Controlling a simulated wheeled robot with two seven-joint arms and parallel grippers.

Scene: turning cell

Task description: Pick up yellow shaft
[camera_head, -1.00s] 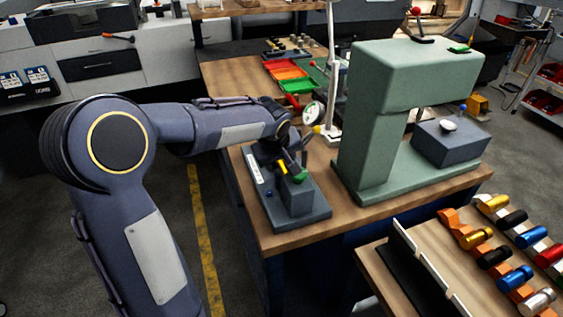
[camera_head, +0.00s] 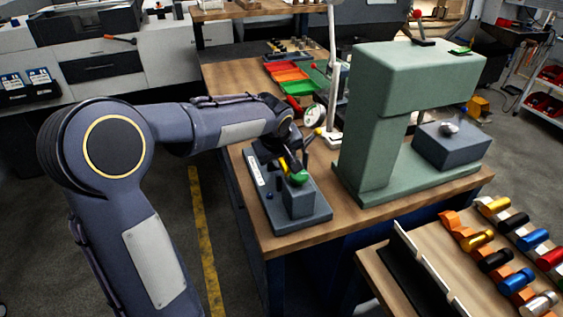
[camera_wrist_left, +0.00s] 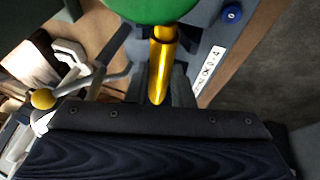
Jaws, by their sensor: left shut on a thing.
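My left gripper (camera_head: 291,163) is over the grey fixture (camera_head: 297,205) on the wooden bench. It is shut on a slim yellow shaft (camera_head: 284,166), partly hidden by the fingers. In the left wrist view the yellow shaft (camera_wrist_left: 161,60) lies between the two dark fingers, its tapered end toward the palm. A round green part (camera_wrist_left: 150,8) is at its other end, cut off by the frame's top edge. In the head view the green part (camera_head: 299,177) is just above the fixture's block; I cannot tell whether they touch. My right gripper is not in view.
A tall green press (camera_head: 375,125) stands close to the right of the fixture. A dial gauge (camera_head: 313,113) and a white post (camera_head: 332,80) are behind. Orange (camera_head: 288,72) and green (camera_head: 298,88) trays lie farther back. Coloured cylinders (camera_head: 495,258) sit on a rack at right.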

